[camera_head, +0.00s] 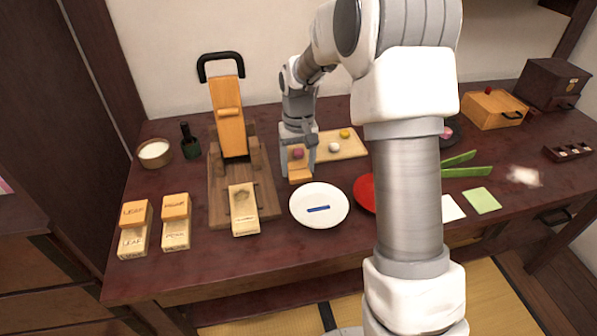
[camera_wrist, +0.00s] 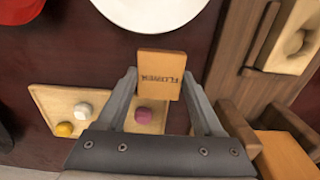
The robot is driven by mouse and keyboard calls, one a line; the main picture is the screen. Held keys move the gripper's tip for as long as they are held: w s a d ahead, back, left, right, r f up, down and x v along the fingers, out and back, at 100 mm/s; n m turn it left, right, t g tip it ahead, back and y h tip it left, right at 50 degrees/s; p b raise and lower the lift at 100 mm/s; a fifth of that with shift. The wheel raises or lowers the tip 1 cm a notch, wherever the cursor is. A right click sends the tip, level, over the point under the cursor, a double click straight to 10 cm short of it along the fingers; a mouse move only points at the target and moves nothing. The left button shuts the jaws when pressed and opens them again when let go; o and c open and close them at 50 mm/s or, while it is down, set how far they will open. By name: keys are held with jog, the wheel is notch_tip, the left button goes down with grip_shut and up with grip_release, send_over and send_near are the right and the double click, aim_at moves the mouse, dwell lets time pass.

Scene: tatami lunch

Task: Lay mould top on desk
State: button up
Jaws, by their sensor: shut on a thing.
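The mould top is an orange wooden block with dark lettering that seems to read FLOWER (camera_wrist: 162,72). My gripper (camera_wrist: 159,88) is shut on it, one finger on each side, in the wrist view. In the head view the mould top (camera_head: 300,176) shows below my gripper (camera_head: 298,165), just behind the white plate. I cannot tell whether it touches the desk (camera_head: 180,278). A pale mould base with a hollow (camera_head: 244,210) sits on the front of the press's wooden stand; it also shows at the upper right of the wrist view (camera_wrist: 290,45).
The white plate (camera_head: 334,207) holds a blue strip. A wooden board (camera_head: 350,152) with several small sweets lies behind my gripper. The wooden press (camera_head: 228,125) stands left. Leaf-labelled mould blocks (camera_head: 133,240) and another pair stand farther left. A red plate (camera_head: 364,192) is partly behind my arm.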

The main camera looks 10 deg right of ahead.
jog(key=shift+f, duration=0.6)
jog(key=shift+f, duration=0.15)
jog(key=o, duration=1.5)
